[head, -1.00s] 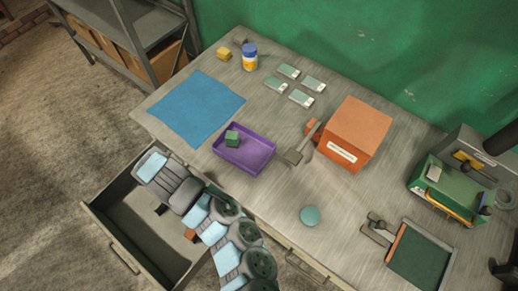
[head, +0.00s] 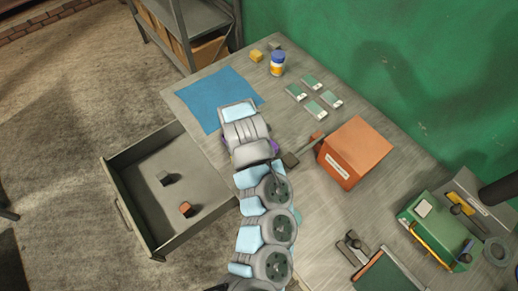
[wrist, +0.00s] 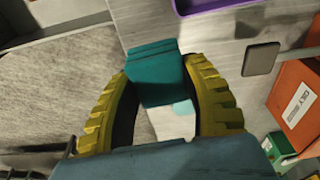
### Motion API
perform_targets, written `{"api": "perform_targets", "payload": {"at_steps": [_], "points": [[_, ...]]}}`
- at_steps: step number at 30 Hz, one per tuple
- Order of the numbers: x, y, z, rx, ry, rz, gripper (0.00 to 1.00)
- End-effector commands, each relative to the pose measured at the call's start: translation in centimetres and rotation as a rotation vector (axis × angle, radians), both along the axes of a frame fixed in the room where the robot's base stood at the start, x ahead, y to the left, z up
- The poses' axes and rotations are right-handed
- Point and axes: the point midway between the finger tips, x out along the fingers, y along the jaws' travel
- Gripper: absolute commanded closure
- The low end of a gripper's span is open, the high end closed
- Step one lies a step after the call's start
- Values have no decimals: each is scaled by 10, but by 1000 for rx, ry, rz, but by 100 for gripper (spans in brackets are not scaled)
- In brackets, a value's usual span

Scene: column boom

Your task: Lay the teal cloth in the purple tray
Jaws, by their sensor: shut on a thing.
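My gripper (wrist: 160,78) is shut on the teal cloth (wrist: 155,70), which shows as a folded bundle between the yellow fingers in the wrist view. The purple tray (wrist: 205,6) shows at the top edge of the wrist view, apart from the cloth. In the head view my arm and gripper cover most of the tray, and only a purple bit of its right side (head: 275,146) shows. The cloth and fingertips are hidden there. What lies in the tray is hidden now.
An open drawer (head: 146,206) holding two small blocks is at the left. A blue mat (head: 205,98) lies behind my gripper. A mallet (head: 291,159) and an orange box (head: 353,150) stand close on the right. Several small cards and a bottle (head: 278,64) are farther back.

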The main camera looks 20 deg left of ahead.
Motion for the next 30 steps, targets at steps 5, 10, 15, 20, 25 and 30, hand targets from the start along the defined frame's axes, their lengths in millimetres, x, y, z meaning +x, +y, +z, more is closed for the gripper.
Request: {"api": "perform_targets", "payload": {"at_steps": [5,10,15,20,25,30], "points": [[17,4,-10,7,0,-3,88],[29,7,-18,4,4,0,88],[42,7,-22,6,3,-2,88],[54,9,-27,5,1,0,88],[67,11,-34,7,2,0,88],[77,11,-44,2,5,0,88]]}}
